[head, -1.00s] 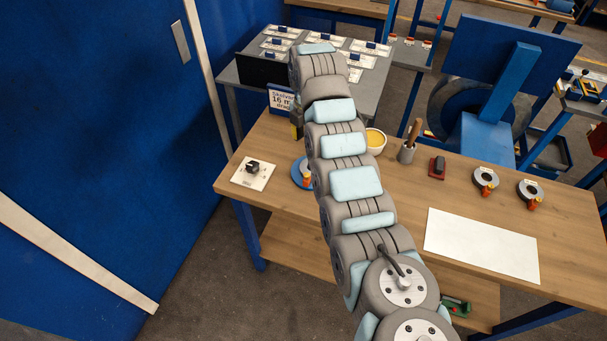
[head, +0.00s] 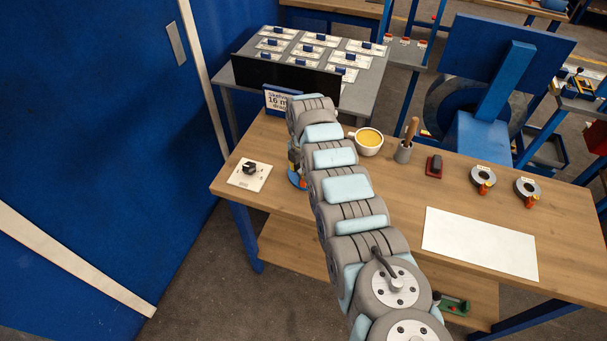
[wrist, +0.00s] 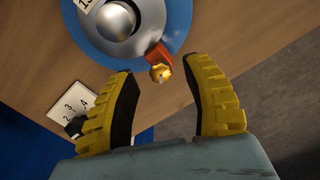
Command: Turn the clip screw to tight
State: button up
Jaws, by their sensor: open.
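The clip screw (wrist: 161,73) is a small brass-yellow knob at the end of an orange clip (wrist: 157,54). The clip sits at the edge of a blue disc (wrist: 179,30) with a grey domed centre (wrist: 112,18), in the wrist view. My gripper (wrist: 157,71) is open, with one ribbed yellow finger on each side of the screw in the picture. I see gaps between the fingers and the screw; how far the fingertips are from it in depth I cannot tell. In the head view the blue disc (head: 294,181) is partly hidden behind my arm.
A white plate with a black knob (head: 249,170) lies left of the disc. A yellow-filled cup (head: 369,140), a holder with a wooden handle (head: 404,152), two rings with orange clips (head: 482,177) (head: 527,189) and a white sheet (head: 480,243) are to the right. A sign (head: 277,99) stands behind.

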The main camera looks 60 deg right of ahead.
jog(key=shift+s+f, duration=0.1)
jog(key=shift+f, duration=0.35)
grip_shut()
